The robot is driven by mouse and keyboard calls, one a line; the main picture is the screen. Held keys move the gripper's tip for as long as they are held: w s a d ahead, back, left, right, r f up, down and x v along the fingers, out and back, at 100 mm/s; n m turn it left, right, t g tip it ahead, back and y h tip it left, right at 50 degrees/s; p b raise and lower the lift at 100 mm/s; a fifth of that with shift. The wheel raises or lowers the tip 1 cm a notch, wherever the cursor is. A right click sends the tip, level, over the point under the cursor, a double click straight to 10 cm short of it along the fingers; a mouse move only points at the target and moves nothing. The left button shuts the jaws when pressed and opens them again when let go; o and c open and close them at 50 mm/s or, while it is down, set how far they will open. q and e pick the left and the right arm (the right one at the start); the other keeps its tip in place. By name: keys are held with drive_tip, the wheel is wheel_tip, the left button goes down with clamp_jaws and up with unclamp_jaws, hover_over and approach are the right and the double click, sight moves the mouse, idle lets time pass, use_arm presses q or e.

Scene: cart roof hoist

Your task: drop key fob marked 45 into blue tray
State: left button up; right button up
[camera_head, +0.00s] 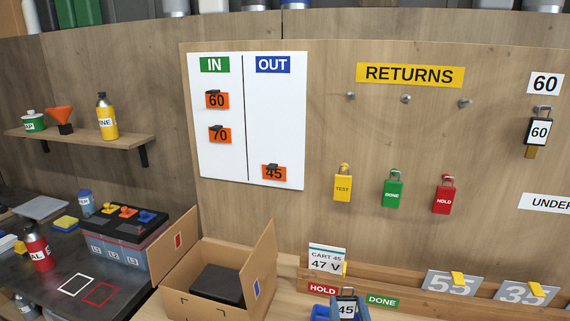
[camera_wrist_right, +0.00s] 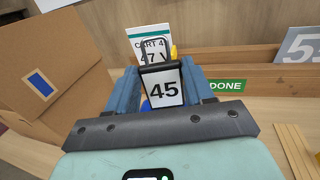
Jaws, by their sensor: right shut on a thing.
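The key fob marked 45 (camera_head: 346,310) has a white face and a black frame. My right gripper (camera_head: 347,302) is shut on it at the bottom of the head view. In the right wrist view the fob (camera_wrist_right: 163,90) sits upright between the two blue-grey fingers, its loop at the top. The blue tray (camera_head: 320,313) shows only in part, close to the fob at the bottom edge of the head view. My gripper hides much of it, and I cannot tell the height of the fob above it. My left gripper is not in view.
An open cardboard box (camera_head: 177,292) stands to the left. A wooden rail with number plates (camera_head: 451,283) runs right. Another fob marked 60 (camera_head: 539,132) hangs far right.

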sight(344, 318)
drive_tip(key=shift+s+f, duration=0.15)
drive_tip(key=shift+f, duration=0.3)
drive_tip(key=shift+f+b, duration=1.15)
drive_tip(key=shift+f, duration=1.1)
drive_tip(key=o, duration=1.3)
drive_tip(key=shift+c, duration=0.2)
